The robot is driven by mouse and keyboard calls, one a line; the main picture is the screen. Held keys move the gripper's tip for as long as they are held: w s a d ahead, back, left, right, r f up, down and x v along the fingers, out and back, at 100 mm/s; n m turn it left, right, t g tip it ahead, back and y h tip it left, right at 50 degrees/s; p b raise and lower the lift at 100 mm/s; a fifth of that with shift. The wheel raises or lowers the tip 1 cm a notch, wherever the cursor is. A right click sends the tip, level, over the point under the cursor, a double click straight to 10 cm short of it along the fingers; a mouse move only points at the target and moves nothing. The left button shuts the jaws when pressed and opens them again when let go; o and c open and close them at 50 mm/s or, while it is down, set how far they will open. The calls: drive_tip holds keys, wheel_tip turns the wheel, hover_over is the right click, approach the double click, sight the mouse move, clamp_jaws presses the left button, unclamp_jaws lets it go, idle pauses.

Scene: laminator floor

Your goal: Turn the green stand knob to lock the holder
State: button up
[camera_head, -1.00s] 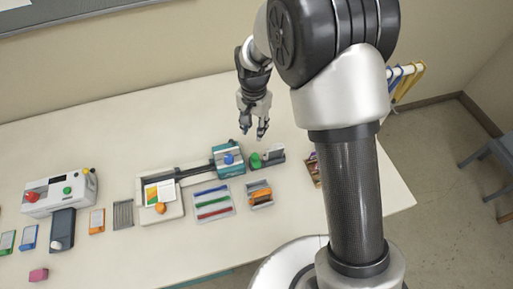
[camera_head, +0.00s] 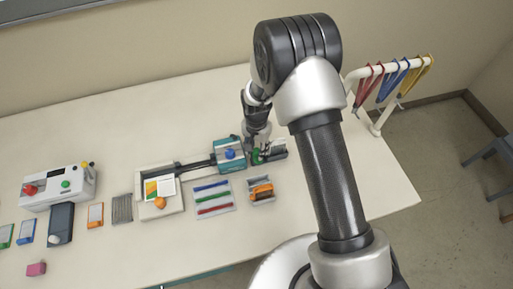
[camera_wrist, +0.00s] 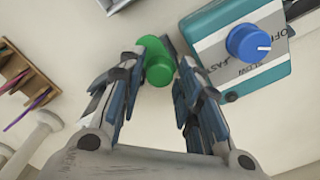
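The green stand knob (camera_head: 257,157) sits on a small dark stand (camera_head: 279,153) just right of the teal machine, in the head view. In the wrist view, the green knob (camera_wrist: 159,73) shows between my fingertips. My gripper (camera_head: 260,152) has come down over the knob from above and partly hides it in the head view. One finger lies on each side of the knob, and the fingers are apart. Whether either pad presses on the knob I cannot tell. A pale upright piece on the stand is partly hidden behind my gripper.
The teal machine with a blue dial (camera_wrist: 249,43) stands close beside my right finger in the wrist view. A tray of coloured bars (camera_head: 213,211) and a tray with an orange item (camera_head: 261,191) lie in front. A white rack with coloured straps (camera_head: 378,85) stands right.

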clamp_jaws()
idle(0.3)
drive_tip(key=shift+n, duration=0.3)
drive_tip(key=n+b, duration=0.1)
drive_tip(key=n, duration=0.3)
drive_tip(key=shift+b, duration=0.3)
drive_tip(key=n+b, duration=0.1)
drive_tip(key=n, duration=0.3)
drive_tip(key=shift+n, duration=0.4)
drive_tip(key=n, duration=0.4)
drive_tip(key=shift+n+b, duration=0.3)
drive_tip(key=shift+b, duration=0.1)
drive_tip(key=shift+n, duration=1.9)
